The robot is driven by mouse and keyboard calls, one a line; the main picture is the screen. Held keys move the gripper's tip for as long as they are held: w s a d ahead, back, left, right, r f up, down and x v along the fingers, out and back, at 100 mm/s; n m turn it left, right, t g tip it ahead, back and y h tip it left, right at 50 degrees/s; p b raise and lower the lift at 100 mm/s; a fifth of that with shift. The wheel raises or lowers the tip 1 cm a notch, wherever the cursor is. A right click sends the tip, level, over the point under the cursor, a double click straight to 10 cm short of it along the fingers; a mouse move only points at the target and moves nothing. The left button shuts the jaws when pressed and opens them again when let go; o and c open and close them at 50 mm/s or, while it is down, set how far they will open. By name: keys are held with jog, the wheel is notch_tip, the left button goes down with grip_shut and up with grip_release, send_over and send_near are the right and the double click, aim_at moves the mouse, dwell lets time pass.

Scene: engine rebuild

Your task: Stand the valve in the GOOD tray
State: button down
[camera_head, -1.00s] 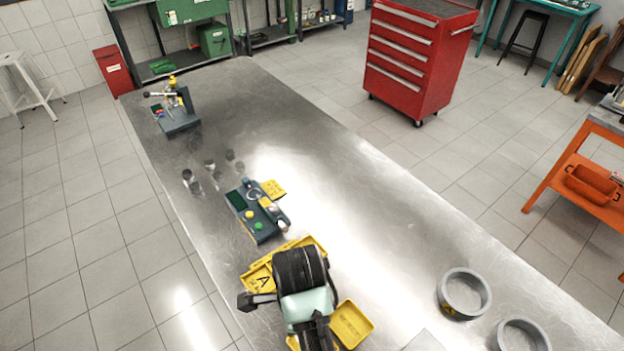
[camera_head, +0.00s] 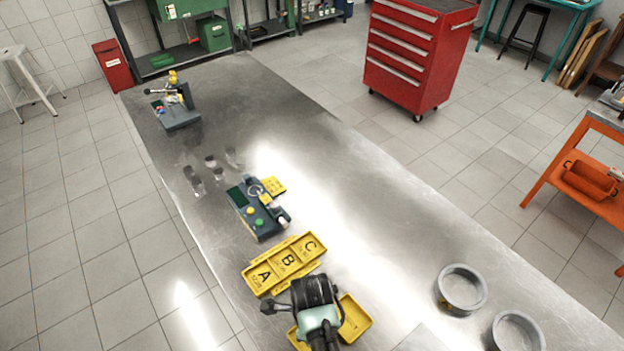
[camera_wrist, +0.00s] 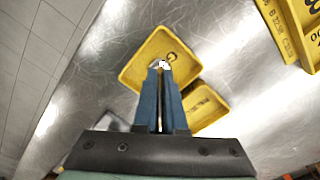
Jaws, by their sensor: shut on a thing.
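My gripper (camera_wrist: 163,72) shows in the wrist view with its two blue fingers close together, shut on the valve. Only a small bright bit of the valve (camera_wrist: 163,64) shows at the fingertips; the rest is hidden. Behind the fingertips is a yellow tray (camera_wrist: 135,74) with a dark letter on its floor, partly covered, which looks like a G. I cannot tell the gap between valve and tray. A second yellow tray (camera_wrist: 208,108) lies beside it with its lettering partly covered. In the head view my wrist hides the fingers and valve.
A yellow tray marked A, B and C (camera_head: 285,262) lies beyond my wrist. A dark fixture with coloured buttons (camera_head: 258,210) stands behind it. Two grey rings (camera_head: 462,288) are at the right. A small vise-like device (camera_head: 176,108) is at the far end.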

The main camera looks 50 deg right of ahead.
jog(key=shift+f, duration=0.2)
jog(key=c, duration=1)
grip_release()
jog(key=shift+r, duration=0.1)
